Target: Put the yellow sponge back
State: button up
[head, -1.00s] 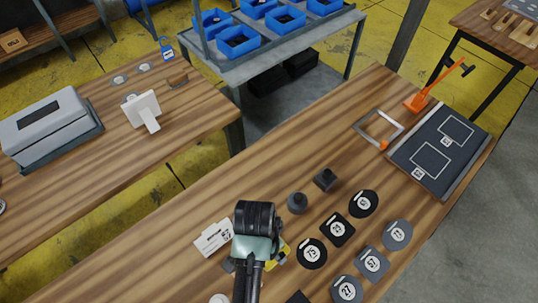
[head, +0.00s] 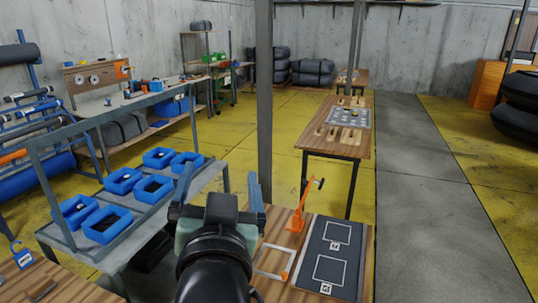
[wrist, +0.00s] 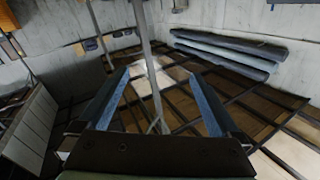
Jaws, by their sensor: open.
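My gripper (head: 220,172) is raised in front of the head camera, above the near wooden table (head: 275,232). Its two blue fingers are spread apart with nothing between them. The wrist view also shows my gripper (wrist: 160,72) open and empty, facing the room. I cannot clearly make out the yellow sponge in either current view. A tiny yellow spot shows on the grey holed board (head: 345,118) on the far table, too small to identify.
An orange lever tool (head: 299,220) and a dark marked board (head: 329,257) are on the near table. A grey bench with blue bins (head: 107,225) stands left. A metal post (head: 264,100) rises ahead. Grey floor (head: 425,205) at right is clear.

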jog(key=s+d+r+t, duration=0.2)
jog(key=s+r+t, duration=0.1)
jog(key=r, duration=0.4)
jog(key=s+d+r+n+t+h, duration=0.1)
jog(key=s+d+r+t, duration=0.1)
jog(key=s+r, duration=0.4)
jog(key=s+d+r+t+h, duration=0.1)
jog(key=s+r+t, duration=0.3)
jog(key=r, duration=0.6)
jog(key=shift+s+d, duration=0.25)
jog(key=shift+d, duration=0.65)
